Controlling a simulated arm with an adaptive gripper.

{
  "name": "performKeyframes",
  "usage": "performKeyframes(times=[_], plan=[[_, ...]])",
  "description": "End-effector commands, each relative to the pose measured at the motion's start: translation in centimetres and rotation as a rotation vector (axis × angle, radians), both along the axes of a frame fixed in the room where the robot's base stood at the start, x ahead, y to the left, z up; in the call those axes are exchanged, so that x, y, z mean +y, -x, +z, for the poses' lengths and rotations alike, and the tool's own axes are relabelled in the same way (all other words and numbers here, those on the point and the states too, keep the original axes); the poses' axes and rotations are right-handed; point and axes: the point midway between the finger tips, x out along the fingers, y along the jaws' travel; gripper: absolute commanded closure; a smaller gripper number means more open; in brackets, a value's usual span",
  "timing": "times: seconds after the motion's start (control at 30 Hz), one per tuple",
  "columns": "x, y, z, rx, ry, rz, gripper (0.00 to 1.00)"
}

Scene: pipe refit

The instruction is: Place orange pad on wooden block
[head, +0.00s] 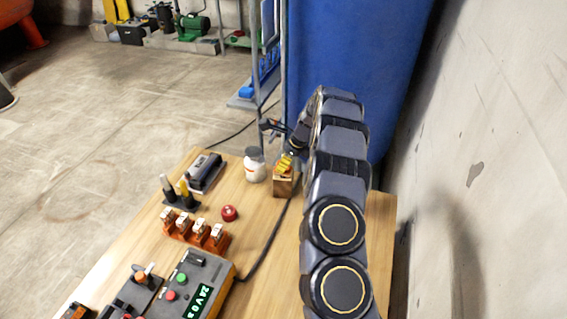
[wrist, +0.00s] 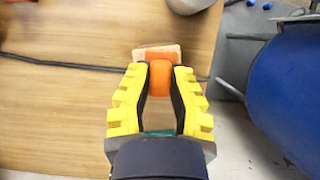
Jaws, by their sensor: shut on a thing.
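The orange pad (wrist: 160,76) is between the fingertips of my gripper (wrist: 160,84) in the wrist view, and the gripper is shut on it. The wooden block (wrist: 146,51) shows just past the pad, partly hidden by it. In the head view the wooden block (head: 283,186) stands on the table near its far edge. The yellow fingers of my gripper (head: 285,165) are right over the block's top. I cannot tell whether the pad touches the block.
A white bottle (head: 254,167) stands close left of the block. A red button (head: 229,213), orange connectors (head: 196,231) and a control box (head: 192,285) are nearer on the wooden table (head: 262,208). A black cable (head: 268,243) runs towards the block. A blue barrel (wrist: 290,95) is beyond the table.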

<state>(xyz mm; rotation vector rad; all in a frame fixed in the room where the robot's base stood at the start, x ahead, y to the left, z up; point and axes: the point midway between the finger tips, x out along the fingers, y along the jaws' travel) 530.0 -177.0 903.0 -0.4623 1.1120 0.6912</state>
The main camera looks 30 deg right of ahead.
Motion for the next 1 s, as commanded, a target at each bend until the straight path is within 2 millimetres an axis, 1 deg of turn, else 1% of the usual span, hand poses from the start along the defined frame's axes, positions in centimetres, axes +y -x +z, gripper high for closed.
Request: performKeyframes(times=[0.1,0.13,0.17,0.2,0.47,0.57,0.67,1.0], plan=[[0.0,0.0,-0.3,0.001,-0.001,-0.001,1.00],[0.0,0.0,-0.3,0.001,-0.001,0.000,0.79],[0.0,0.0,-0.3,0.000,0.000,0.000,0.66],[0.0,0.0,-0.3,0.000,0.000,0.000,0.64],[0.0,0.0,-0.3,0.000,0.000,0.000,0.64],[0.0,0.0,0.2,-0.001,0.001,0.000,0.64],[-0.4,0.3,1.3,-0.003,0.001,-0.001,0.64],[-2.4,2.2,8.0,-0.004,0.001,-0.002,0.64]])
